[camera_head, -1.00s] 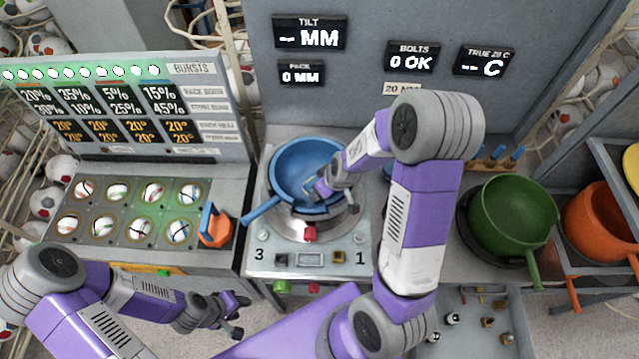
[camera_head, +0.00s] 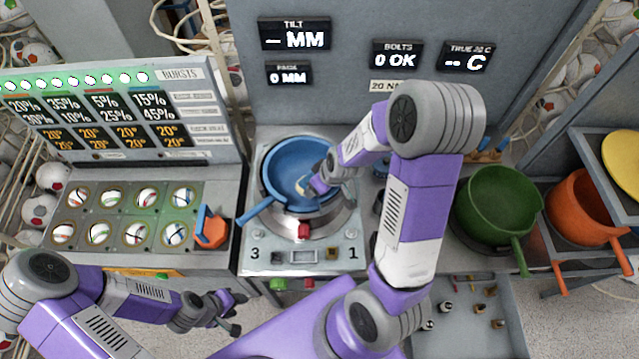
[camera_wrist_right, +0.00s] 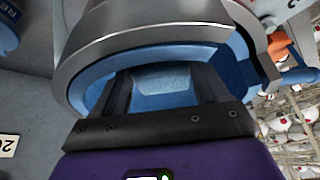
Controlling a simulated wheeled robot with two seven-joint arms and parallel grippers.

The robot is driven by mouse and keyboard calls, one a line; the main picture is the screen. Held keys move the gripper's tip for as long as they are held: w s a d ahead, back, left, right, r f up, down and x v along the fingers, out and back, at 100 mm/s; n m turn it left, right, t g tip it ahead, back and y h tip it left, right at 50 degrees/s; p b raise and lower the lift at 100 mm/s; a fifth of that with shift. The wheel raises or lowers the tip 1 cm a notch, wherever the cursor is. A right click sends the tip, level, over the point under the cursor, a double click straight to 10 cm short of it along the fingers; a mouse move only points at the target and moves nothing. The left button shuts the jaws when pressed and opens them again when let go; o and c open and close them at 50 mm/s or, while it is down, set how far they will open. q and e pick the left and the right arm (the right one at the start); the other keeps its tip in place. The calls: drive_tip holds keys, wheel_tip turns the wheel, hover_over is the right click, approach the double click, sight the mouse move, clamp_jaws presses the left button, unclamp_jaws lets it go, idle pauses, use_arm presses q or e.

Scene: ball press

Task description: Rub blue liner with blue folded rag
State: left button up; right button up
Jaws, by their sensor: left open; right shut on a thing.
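The blue liner (camera_head: 284,160) is a round blue bowl with a handle pointing to the lower left. It sits on the press in the middle of the head view. My right gripper (camera_head: 314,188) reaches down into its right side. In the right wrist view it is shut on the blue folded rag (camera_wrist_right: 165,80), a light blue piece between the fingers, with the blue liner (camera_wrist_right: 225,65) around it. The arm hides part of the liner's right side. A small pale patch shows on its floor. My left gripper (camera_head: 236,312) is open and empty, low in front of the left bench.
A green pan (camera_head: 497,205) and an orange pan (camera_head: 585,205) stand to the right. An orange block with a blue lever (camera_head: 210,228) is left of the press, beside a tray of several balls (camera_head: 125,215). The grey display wall (camera_head: 345,85) rises behind.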

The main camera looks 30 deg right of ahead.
drive_tip(key=shift+r+p, duration=0.85)
drive_tip(key=shift+r, duration=0.5)
drive_tip(key=shift+w, duration=0.1)
wheel_tip(320, 180, up, 2)
drive_tip(key=shift+p, duration=0.9)
drive_tip(key=shift+r, duration=0.55)
drive_tip(key=shift+f, duration=0.1)
